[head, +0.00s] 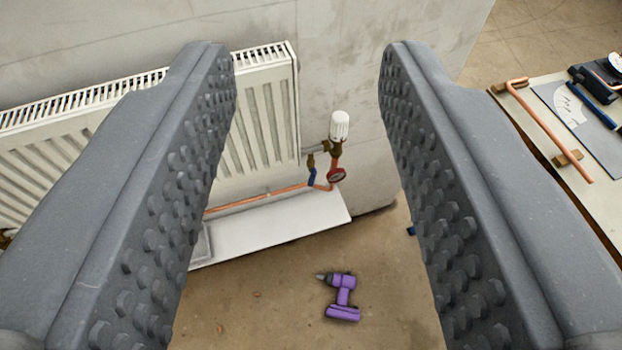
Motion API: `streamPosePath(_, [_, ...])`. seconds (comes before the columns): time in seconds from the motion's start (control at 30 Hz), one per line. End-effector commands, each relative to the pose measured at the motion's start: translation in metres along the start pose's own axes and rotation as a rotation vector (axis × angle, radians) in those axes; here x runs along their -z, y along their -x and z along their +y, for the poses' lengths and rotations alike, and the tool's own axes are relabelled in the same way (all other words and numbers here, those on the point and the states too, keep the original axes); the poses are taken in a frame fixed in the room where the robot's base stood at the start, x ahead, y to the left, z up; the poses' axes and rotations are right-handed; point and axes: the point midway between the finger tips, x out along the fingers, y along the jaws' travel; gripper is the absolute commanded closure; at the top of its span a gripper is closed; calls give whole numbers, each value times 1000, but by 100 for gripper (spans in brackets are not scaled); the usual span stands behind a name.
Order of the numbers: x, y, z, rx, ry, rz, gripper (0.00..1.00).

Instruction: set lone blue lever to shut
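A small blue lever (312,177) sits on the brass valve fitting at the lower right corner of the radiator. It looks roughly upright, along the short pipe; its exact angle is too small to tell.
A white radiator (262,110) hangs on the grey wall at left. Below it lies a white board (285,228) beside copper pipe. A purple drill (341,297) lies on the floor. A workbench (548,100) with a bent copper pipe (550,130) and tools stands at right.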

Motion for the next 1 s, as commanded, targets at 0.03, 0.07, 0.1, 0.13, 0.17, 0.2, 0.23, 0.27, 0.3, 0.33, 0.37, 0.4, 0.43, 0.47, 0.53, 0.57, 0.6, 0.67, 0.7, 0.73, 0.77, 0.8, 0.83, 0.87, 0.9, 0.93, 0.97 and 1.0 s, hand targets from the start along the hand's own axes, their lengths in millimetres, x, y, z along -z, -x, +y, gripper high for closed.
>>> streamPosePath(0.03, [-2,-4,-1,2,-2,-2,64])
streamPosePath(0.07, [-4,-8,-2,3,-4,-4,64])
streamPosePath(0.1, [-8,-16,-4,7,-8,-7,64])
streamPosePath(0.13, [-11,-25,-5,10,-12,-9,64])
streamPosePath(0.17, [-16,-35,-7,14,-16,-14,64])
streamPosePath(0.2, [-26,-51,-10,19,-23,-23,64])
streamPosePath(0.23, [-33,-64,-13,23,-31,-28,64])
streamPosePath(0.27, [-40,-78,-17,26,-39,-30,64])
streamPosePath(0.3, [-52,-98,-22,29,-49,-37,64])
streamPosePath(0.33, [-62,-114,-25,32,-59,-44,64])
streamPosePath(0.37, [-71,-128,-28,34,-68,-44,64])
streamPosePath(0.4, [-85,-148,-32,38,-83,-51,64])
streamPosePath(0.43, [-96,-163,-34,39,-93,-55,64])
streamPosePath(0.47, [-107,-176,-37,40,-104,-58,64])
streamPosePath(0.53, [-136,-208,-42,40,-128,-69,64])
streamPosePath(0.57, [-149,-221,-44,38,-137,-76,64])
streamPosePath(0.6, [-165,-237,-47,35,-149,-80,64])
streamPosePath(0.67, [-193,-261,-50,27,-166,-90,64])
streamPosePath(0.7, [-209,-275,-51,21,-178,-90,64])
streamPosePath(0.73, [-224,-286,-52,16,-186,-95,64])
streamPosePath(0.77, [-239,-297,-53,10,-195,-101,64])
streamPosePath(0.8, [-257,-309,-54,1,-204,-102,64])
streamPosePath(0.83, [-273,-318,-54,-6,-213,-108,64])
streamPosePath(0.87, [-289,-328,-54,-14,-219,-113,64])
streamPosePath(0.9, [-310,-339,-54,-26,-227,-117,64])
streamPosePath(0.93, [-326,-346,-54,-35,-232,-122,64])
streamPosePath(0.97, [-341,-354,-53,-45,-237,-124,64])
streamPosePath(1.0, [-363,-363,-53,-59,-242,-129,64])
